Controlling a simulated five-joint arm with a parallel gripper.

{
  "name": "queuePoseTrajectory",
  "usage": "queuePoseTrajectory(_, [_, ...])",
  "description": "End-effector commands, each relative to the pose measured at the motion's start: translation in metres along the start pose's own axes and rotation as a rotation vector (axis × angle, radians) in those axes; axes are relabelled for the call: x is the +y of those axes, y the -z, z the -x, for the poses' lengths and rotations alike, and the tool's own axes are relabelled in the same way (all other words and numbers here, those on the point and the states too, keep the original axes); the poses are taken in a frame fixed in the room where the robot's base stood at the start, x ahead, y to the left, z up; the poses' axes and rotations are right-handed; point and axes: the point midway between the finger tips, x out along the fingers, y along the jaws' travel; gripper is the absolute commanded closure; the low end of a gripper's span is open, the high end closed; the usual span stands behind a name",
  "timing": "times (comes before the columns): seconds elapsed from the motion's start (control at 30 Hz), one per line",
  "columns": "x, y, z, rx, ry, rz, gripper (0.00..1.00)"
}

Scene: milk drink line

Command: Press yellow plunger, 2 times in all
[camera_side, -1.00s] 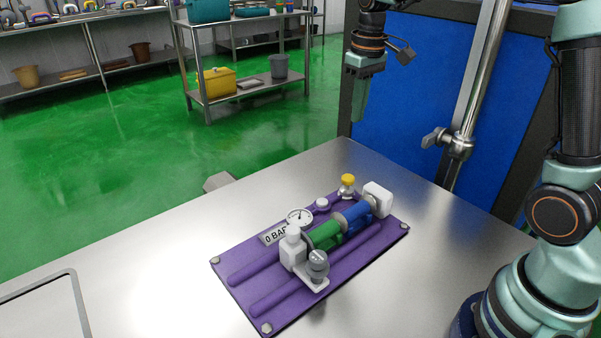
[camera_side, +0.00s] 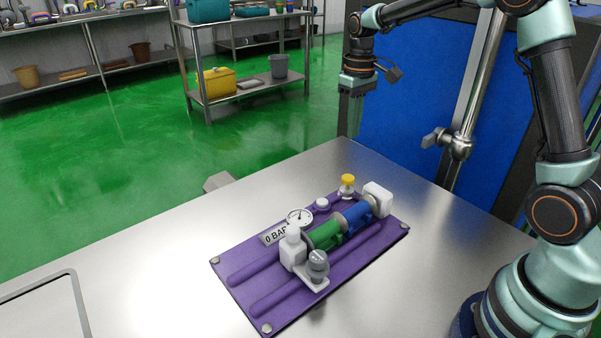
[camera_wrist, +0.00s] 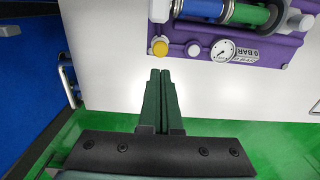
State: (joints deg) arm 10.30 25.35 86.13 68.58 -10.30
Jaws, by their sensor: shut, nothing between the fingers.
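The yellow plunger (camera_side: 348,180) stands upright on a metal collar at the back corner of the purple panel (camera_side: 240,290). It also shows in the wrist view (camera_wrist: 159,48) at the panel's edge. My gripper (camera_side: 349,130) is shut and empty, pointing down in the air near the table's far corner. In the wrist view my gripper's fingers (camera_wrist: 159,75) lie together, with their tips a short way below the plunger in the picture and apart from it. Nothing hides the plunger's cap.
On the panel are a gauge (camera_side: 299,217), a "0 BAR" label (camera_side: 274,236), a green cylinder (camera_side: 325,235), a blue cylinder (camera_side: 355,216), a grey knob (camera_side: 318,263) and white blocks (camera_side: 378,198). A metal post with a clamp (camera_side: 455,143) stands behind.

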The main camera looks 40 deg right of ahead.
Motion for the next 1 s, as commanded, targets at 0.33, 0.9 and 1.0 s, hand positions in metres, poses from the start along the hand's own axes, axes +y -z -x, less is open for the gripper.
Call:
queuePoseTrajectory(0.33, [0.0, -0.001, -0.07, -0.005, 0.001, 0.0, 1.0])
queuePoseTrajectory(0.9, [0.0, 0.0, -0.112, 0.0, 0.0, 0.0, 1.0])
queuePoseTrajectory(1.0, [0.0, 0.0, -0.112, 0.001, 0.0, 0.0, 1.0])
